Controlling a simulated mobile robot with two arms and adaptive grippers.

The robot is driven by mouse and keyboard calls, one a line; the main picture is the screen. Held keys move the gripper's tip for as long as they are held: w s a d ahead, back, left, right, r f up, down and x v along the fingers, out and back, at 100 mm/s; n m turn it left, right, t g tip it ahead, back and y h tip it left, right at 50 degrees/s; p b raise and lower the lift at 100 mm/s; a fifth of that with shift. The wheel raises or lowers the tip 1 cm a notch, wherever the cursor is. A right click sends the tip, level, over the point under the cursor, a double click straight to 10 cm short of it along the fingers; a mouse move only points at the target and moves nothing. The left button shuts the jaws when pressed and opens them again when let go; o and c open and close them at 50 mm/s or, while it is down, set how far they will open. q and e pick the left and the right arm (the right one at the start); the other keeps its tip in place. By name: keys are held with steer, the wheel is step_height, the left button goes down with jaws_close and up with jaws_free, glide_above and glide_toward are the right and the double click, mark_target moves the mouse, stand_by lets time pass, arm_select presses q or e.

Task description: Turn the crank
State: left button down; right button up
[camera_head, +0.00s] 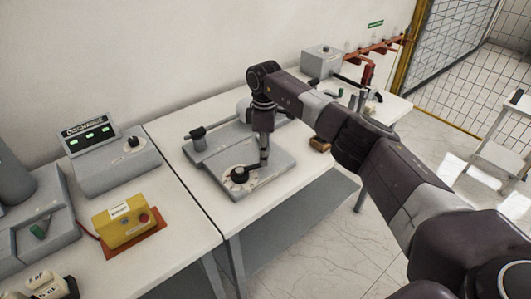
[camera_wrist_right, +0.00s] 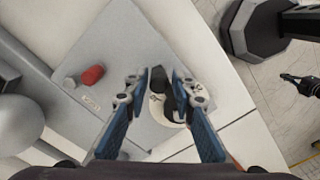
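A flat grey device (camera_head: 202,158) lies on the table with a white dial and a black crank (camera_head: 240,175) near its front. The crank's arm points right, toward my right gripper (camera_head: 264,160), which reaches down from above. In the right wrist view my blue gripper fingers (camera_wrist_right: 162,74) are apart, with the black crank (camera_wrist_right: 163,93) between or just below them. I cannot tell whether they touch it. The white dial (camera_wrist_right: 170,112) shows partly behind the fingers. My left gripper is not in view.
Left of the device stand a grey box with lit green displays (camera_head: 88,135) and a yellow box (camera_head: 124,220) on an orange base. A small brown block (camera_head: 320,144) lies right of the device. A red knob (camera_wrist_right: 92,75) stands on the device. A white shelf (camera_head: 500,158) stands at right.

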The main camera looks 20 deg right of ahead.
steer(key=shift+o, duration=0.7)
steer(key=shift+r, duration=0.1)
steer(key=shift+w+r, duration=0.1)
steer(key=shift+r, duration=0.1)
step_height(320, 180, up, 12)
steer(key=shift+f, duration=0.25)
steer(key=shift+a+f, duration=0.1)
